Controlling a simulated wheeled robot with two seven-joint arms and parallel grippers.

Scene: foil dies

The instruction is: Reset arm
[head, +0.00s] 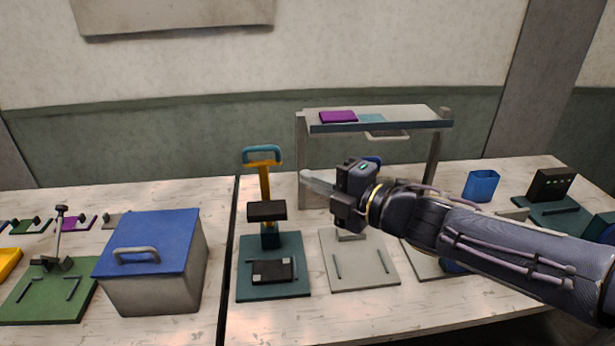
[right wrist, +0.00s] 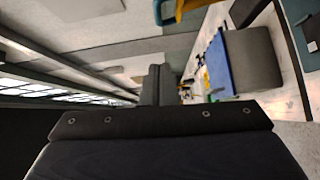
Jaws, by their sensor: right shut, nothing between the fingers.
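My right arm comes in from the right in the head view. My right gripper (head: 305,177) points left and is shut with nothing in it. It is held in the air in front of the grey raised shelf (head: 380,126), above the table. The arm hides part of the pale grey press station (head: 352,272) and the stations to its right. The right wrist view looks along the wall and over the left part of the table. My left gripper is not in view.
A teal press station (head: 245,286) with a yellow post stands left of the gripper. A grey box (head: 158,294) with a blue lid and a green stand (head: 45,300) are further left. A blue cup (head: 481,185) and a black device (head: 550,184) stand at right.

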